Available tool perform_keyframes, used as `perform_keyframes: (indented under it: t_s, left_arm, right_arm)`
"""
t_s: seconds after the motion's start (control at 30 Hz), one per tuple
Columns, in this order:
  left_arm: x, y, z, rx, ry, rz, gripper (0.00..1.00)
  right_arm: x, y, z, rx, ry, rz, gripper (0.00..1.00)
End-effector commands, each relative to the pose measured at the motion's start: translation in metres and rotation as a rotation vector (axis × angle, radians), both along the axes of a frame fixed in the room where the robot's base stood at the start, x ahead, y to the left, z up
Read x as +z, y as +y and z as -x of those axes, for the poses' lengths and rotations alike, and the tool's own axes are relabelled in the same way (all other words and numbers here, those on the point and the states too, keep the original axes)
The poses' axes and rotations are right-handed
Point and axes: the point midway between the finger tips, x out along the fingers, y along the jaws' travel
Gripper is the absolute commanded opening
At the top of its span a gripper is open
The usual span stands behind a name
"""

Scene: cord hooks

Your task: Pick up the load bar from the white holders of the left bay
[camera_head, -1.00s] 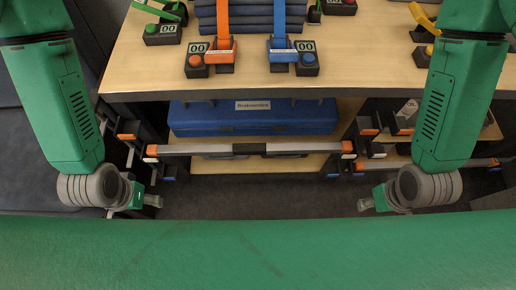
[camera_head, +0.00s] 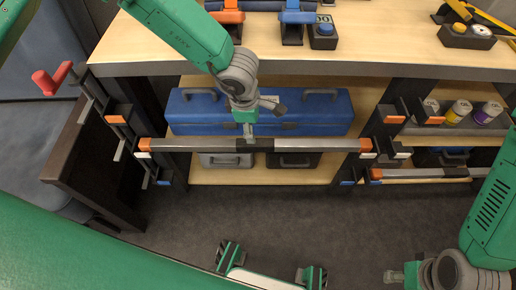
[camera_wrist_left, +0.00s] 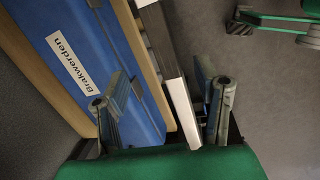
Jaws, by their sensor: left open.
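The load bar (camera_head: 190,146) lies level across the left bay, in front of the blue case. It is grey with a dark middle and orange ends. My left gripper (camera_head: 247,136) points down at the bar's middle. In the left wrist view the open fingers (camera_wrist_left: 165,95) stand on either side of the bar (camera_wrist_left: 178,100), which passes between them; I cannot tell whether they touch it. My right gripper (camera_head: 393,276) is low at the right, away from the bar.
The blue case (camera_head: 190,112) sits on a shelf just behind the bar. Orange holders (camera_head: 117,119) stick out higher, blue ones (camera_head: 347,183) lower. A second bar (camera_head: 425,173) lies in the right bay. The wooden worktop (camera_head: 370,45) overhangs above.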

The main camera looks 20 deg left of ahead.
Motion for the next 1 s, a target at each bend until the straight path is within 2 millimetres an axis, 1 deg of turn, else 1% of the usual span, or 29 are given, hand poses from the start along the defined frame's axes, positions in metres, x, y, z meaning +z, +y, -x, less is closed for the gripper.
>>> perform_keyframes:
  t_s: [0.03,0.1,0.2,0.3,0.47,0.57,0.7,0.8,0.87,1.0]
  left_arm:
    - [-0.016,-0.001,-0.001,0.000,0.002,-0.001,0.56]
    - [-0.029,-0.002,-0.003,0.000,0.002,-0.002,0.56]
    - [-0.044,-0.003,-0.005,-0.002,0.001,-0.002,0.56]
    - [-0.052,-0.004,-0.007,-0.003,0.000,-0.001,0.56]
    - [-0.059,-0.003,-0.008,-0.003,-0.001,-0.002,0.56]
    - [-0.070,-0.002,-0.008,-0.003,0.000,-0.002,0.56]
    - [-0.094,0.000,-0.008,-0.003,0.001,-0.003,0.56]
    - [-0.106,-0.002,-0.011,-0.003,0.000,-0.003,0.56]
    - [-0.108,-0.002,-0.012,-0.004,0.000,-0.004,0.56]
    - [-0.106,-0.002,-0.012,-0.004,-0.001,-0.003,0.56]
  right_arm:
    - [-0.007,0.000,0.000,0.000,0.000,0.000,0.40]
    - [-0.012,0.000,0.000,0.000,0.000,0.000,0.40]
    - [-0.017,0.000,0.000,0.000,0.000,0.000,0.40]
    - [-0.019,0.000,0.000,0.000,0.001,0.000,0.40]
    - [-0.022,0.000,0.000,0.000,0.001,0.000,0.40]
    - [-0.028,0.000,0.000,0.000,0.001,0.000,0.40]
    - [-0.041,0.000,0.000,0.000,0.001,0.000,0.40]
    - [-0.046,0.000,0.001,0.000,0.001,0.000,0.40]
    - [-0.046,0.000,0.001,0.000,0.001,0.000,0.40]
    - [-0.045,0.000,0.001,0.000,0.001,0.000,0.40]
